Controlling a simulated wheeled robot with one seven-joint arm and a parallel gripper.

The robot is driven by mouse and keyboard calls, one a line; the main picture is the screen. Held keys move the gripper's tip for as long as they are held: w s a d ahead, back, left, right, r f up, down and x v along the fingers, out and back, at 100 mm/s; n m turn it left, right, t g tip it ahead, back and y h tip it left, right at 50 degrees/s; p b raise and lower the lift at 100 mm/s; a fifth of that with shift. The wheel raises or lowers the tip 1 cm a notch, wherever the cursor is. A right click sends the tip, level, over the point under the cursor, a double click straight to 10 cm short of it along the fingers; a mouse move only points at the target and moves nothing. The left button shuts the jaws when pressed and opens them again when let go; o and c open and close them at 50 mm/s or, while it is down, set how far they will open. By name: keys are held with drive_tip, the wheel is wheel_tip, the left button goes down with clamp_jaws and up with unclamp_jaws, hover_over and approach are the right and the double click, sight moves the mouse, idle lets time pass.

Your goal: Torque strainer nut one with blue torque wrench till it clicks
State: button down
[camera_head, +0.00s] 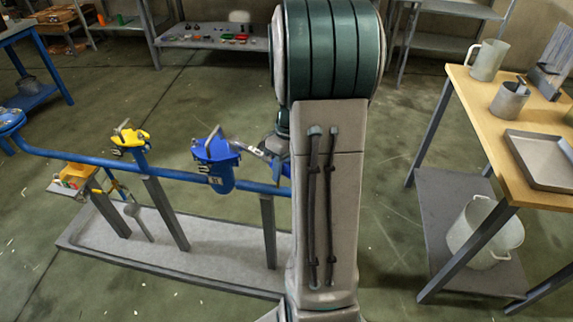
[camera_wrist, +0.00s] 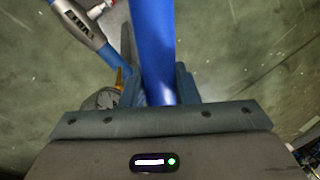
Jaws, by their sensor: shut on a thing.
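The strainer (camera_head: 216,166) is a blue pot with a raised lid part on the blue pipe in the head view. The blue torque wrench (camera_head: 250,151) shows as a short grey, dark-marked length beside it, running right toward my arm. In the wrist view, a grey and blue tool length with a dark marking (camera_wrist: 80,33) slants in at upper left, behind the left finger. A blue bar (camera_wrist: 152,40) lies between the fingers. My gripper (camera_wrist: 160,92) is shut on the wrench; the exact grip is hard to see. Strainer nut one and the wrench's seating on it are not clear.
The blue pipe (camera_head: 176,174) runs on grey posts over a low grey tray (camera_head: 90,238). Yellow-topped valves (camera_head: 130,138) stand to the left. A wooden-topped table (camera_head: 462,115) with pots is on the right. Open floor lies between the table and my arm.

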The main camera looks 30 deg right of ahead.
drive_tip(key=shift+s+a+m, duration=0.15)
drive_tip(key=shift+a+m, duration=0.25)
drive_tip(key=shift+a, duration=0.25)
drive_tip(key=shift+s+a+m+t, duration=0.15)
drive_tip(key=shift+a+m, duration=0.4)
drive_tip(key=shift+a, duration=0.3)
drive_tip(key=shift+s+a+m+t, duration=0.1)
drive_tip(key=shift+a+m+t, duration=0.05)
drive_tip(key=shift+a+m, duration=0.55)
drive_tip(key=shift+a, duration=0.1)
drive_tip(key=a+m, duration=0.1)
drive_tip(key=a, duration=0.2)
drive_tip(key=shift+w+a+m, duration=0.1)
drive_tip(key=shift+a+m, duration=0.05)
drive_tip(key=shift+m, duration=0.2)
drive_tip(key=shift+w+a+m+t+p, duration=0.2)
drive_tip(key=shift+a+m, duration=0.35)
drive_tip(key=shift+a, duration=0.25)
drive_tip(key=shift+w+a+m+t+p, duration=0.1)
drive_tip(key=shift+w+a+m+t, duration=0.1)
drive_tip(key=shift+a+m, duration=0.45)
drive_tip(key=shift+a, duration=0.1)
